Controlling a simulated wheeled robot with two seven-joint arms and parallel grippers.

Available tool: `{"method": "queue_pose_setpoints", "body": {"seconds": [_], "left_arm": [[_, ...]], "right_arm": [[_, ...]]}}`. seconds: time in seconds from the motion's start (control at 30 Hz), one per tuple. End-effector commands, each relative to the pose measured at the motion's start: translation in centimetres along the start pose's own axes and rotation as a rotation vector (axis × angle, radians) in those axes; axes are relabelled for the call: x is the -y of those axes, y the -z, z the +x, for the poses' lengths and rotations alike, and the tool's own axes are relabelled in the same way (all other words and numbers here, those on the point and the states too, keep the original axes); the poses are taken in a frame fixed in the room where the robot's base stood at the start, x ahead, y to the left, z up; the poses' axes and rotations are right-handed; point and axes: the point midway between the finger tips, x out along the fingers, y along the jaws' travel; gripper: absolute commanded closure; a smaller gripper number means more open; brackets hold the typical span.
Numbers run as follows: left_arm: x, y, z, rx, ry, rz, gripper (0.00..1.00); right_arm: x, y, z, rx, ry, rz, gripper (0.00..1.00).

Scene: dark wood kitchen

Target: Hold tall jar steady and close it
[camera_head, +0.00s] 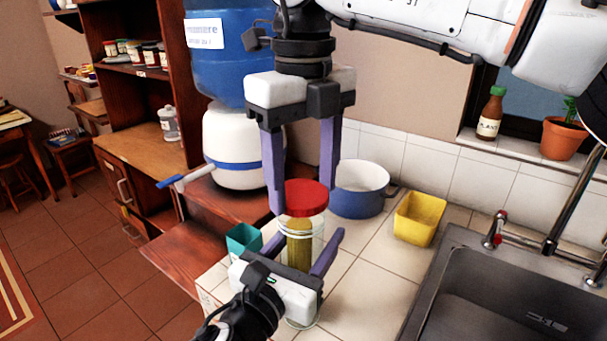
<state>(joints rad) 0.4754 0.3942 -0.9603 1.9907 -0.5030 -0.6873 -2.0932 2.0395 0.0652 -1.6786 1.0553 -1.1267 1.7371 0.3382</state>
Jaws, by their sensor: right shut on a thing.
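The tall jar (300,250) is clear glass with yellowish contents and stands upright on the tiled counter. Its red lid (306,196) is at the jar's mouth; I cannot tell whether it is fully seated. My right gripper (303,200) comes down from above, its purple fingers shut on the lid from both sides. My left gripper (306,248) reaches in low from the front, with its purple fingers on either side of the jar's body. Whether those fingers touch the glass is unclear. The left gripper's body hides part of the lower jar.
A blue-and-white pot (358,205) and a yellow container (419,218) stand behind and right of the jar. A teal container (243,241) is close on its left. A sink (520,295) is at right. A big blue water dispenser (235,75) stands behind left.

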Motion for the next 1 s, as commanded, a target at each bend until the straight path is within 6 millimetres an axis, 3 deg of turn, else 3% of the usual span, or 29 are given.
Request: {"method": "queue_pose_setpoints", "body": {"seconds": [0.37,0.7,1.0], "left_arm": [[0.0,0.1,0.0,-0.001,0.0,-0.001,0.87],[0.0,0.1,0.0,-0.001,0.0,-0.001,0.87],[0.0,0.1,0.0,-0.002,0.0,-0.001,0.87]], "right_arm": [[0.0,0.0,0.0,0.0,0.0,0.0,0.62],[-0.1,0.0,1.7,-0.001,-0.001,-0.001,0.62],[0.0,0.0,1.8,0.0,-0.001,-0.001,0.62]]}}
